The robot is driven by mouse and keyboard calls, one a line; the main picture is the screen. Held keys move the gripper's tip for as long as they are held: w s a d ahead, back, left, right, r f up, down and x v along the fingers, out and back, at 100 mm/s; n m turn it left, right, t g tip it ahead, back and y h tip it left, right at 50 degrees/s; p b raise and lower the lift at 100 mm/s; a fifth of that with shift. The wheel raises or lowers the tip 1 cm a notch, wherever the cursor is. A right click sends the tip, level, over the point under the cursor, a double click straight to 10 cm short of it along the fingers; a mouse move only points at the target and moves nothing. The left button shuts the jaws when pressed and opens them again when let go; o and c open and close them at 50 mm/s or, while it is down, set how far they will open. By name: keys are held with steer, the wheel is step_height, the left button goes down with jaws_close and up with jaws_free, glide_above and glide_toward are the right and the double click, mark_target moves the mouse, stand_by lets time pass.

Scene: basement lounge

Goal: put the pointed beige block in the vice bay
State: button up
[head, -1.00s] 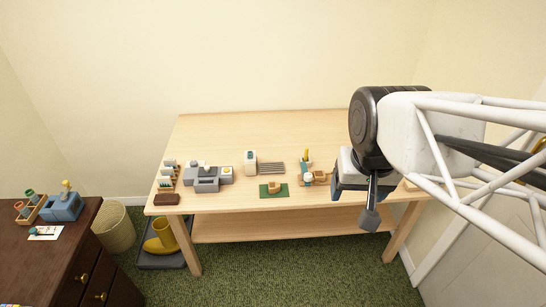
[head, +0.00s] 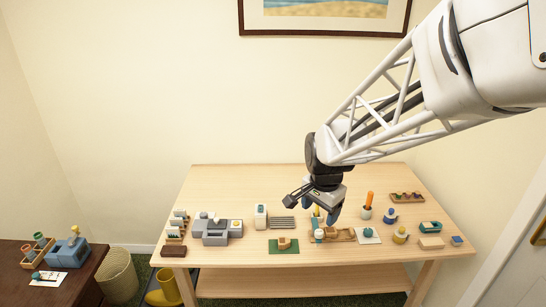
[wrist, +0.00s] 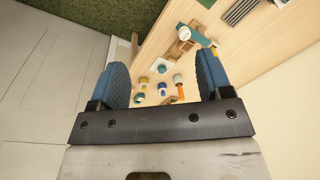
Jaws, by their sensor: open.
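My gripper (head: 322,214) is open and empty, hanging above the right half of the light wooden table (head: 350,181). In the wrist view my gripper (wrist: 163,76) shows two blue fingers spread apart, with nothing between them. A small beige block (head: 283,242) sits on a green mat (head: 283,250) near the front edge; its shape is too small to be sure it is pointed. A flatter beige block (head: 430,243) lies at the front right. A grey fixture with several parts (head: 215,232) stands at the left; I cannot tell whether it holds the vice bay.
Below my gripper stands a wooden piece with a teal part (head: 340,235). Several small coloured items, including a blue one (head: 389,215) and an orange-topped cup (head: 367,206), stand to its right. A grey slatted piece (head: 283,223) lies left. The table's back strip is clear.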

steer(key=w+a+f+m, duration=0.3)
steer(key=w+f, duration=0.5)
steer(key=m+g, duration=0.1)
steer(key=m, duration=0.4)
glide_above(284, 240)
steer(key=f, duration=1.1)
steer(key=shift+s+a+f, duration=0.1)
steer(key=shift+s+f, duration=0.2)
steer(key=shift+f, duration=0.1)
steer(key=shift+w+a+f, duration=0.15)
steer(key=shift+f, duration=0.15)
steer(key=shift+f, duration=0.1)
steer(key=shift+f, duration=1.2)
steer(key=shift+d+f, duration=0.2)
steer(key=shift+f, duration=2.4)
steer(key=shift+c, duration=0.3)
